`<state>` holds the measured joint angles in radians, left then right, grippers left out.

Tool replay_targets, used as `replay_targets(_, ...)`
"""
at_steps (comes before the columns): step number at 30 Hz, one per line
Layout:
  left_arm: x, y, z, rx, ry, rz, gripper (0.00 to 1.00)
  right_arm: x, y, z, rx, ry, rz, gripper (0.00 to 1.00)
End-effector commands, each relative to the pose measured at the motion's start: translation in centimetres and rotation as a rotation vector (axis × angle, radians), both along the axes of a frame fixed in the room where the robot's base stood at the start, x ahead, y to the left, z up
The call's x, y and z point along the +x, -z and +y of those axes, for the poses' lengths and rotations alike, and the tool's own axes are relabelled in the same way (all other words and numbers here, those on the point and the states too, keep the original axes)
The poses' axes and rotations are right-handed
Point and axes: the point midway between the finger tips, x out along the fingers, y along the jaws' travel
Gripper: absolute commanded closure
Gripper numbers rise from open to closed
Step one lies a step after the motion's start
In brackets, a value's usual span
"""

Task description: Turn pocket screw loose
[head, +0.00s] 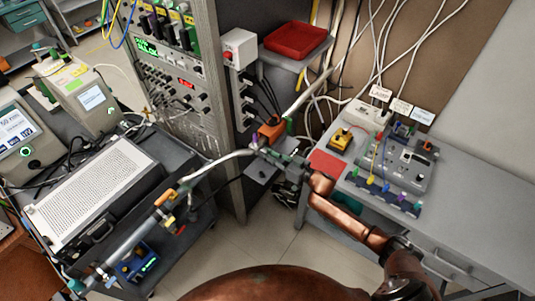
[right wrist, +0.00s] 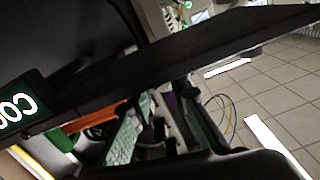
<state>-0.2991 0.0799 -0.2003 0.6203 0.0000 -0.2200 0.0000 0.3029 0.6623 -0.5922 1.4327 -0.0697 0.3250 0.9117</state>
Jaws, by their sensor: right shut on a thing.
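My right arm comes in copper-coloured from the lower right in the head view. My right gripper (head: 263,149) is at the pipe joint, just below the orange and green block (head: 271,131). It is shut on a small part there. The fingers hide most of that part, so I cannot make out for certain that it is the pocket screw. A small purple piece (head: 254,141) shows right by the fingertips. The right wrist view is filled with dark parts close to the lens.
A cart with a perforated white box (head: 97,192) stands left, an instrument rack (head: 190,103) behind. A grey table (head: 472,190) with a control panel (head: 404,160) stands right. Open floor lies below the joint.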

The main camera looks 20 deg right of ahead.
Motion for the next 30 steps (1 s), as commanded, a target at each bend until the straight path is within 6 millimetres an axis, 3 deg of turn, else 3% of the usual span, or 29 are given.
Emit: replay_targets(30, -0.23, 0.31, 0.04, 0.0, -0.001, 0.003, 0.38, 0.04, 0.01, -0.08, -0.643, 0.001, -0.502, 1.0)
